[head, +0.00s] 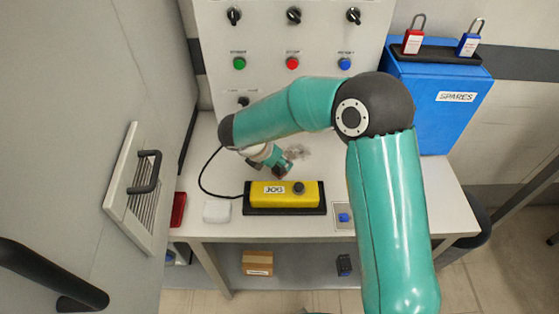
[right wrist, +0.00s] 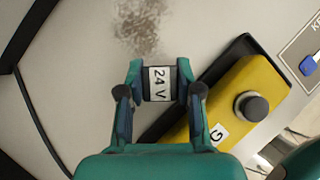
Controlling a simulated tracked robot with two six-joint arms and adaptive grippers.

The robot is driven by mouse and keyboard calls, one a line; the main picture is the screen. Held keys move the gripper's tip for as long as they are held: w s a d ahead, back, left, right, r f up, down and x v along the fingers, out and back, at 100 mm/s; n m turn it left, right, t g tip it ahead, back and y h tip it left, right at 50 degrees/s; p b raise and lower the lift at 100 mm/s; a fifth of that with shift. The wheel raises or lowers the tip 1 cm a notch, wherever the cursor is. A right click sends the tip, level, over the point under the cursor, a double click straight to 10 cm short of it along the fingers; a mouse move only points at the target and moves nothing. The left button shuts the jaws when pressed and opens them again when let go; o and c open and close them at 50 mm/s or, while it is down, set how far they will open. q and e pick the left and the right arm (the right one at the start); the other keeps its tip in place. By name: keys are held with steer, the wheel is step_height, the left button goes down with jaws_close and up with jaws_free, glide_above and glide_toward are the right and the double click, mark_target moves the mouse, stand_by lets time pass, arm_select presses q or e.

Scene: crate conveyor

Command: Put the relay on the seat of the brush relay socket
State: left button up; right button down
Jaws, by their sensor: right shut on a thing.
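The relay (right wrist: 159,84), a dark block with a white label reading "24 V", is between the fingers of my right gripper (right wrist: 158,92) in the right wrist view. The gripper is shut on it. In the head view my right gripper (head: 284,165) is small and partly covered by my arm, over the table behind the yellow JOG box. I cannot make out the brush relay socket or its seat in either view. My left gripper is not in view.
The yellow JOG box (head: 308,193) with a dark knob stands on a black base; its cable runs left. A grey smudge (right wrist: 138,30) marks the table beyond the relay. A control panel (head: 265,15) stands behind, a blue SPARES box (head: 430,105) right, a white block (head: 217,211) left.

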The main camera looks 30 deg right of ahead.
steer(key=c, duration=0.8)
jaws_free()
steer(key=shift+o, duration=0.2)
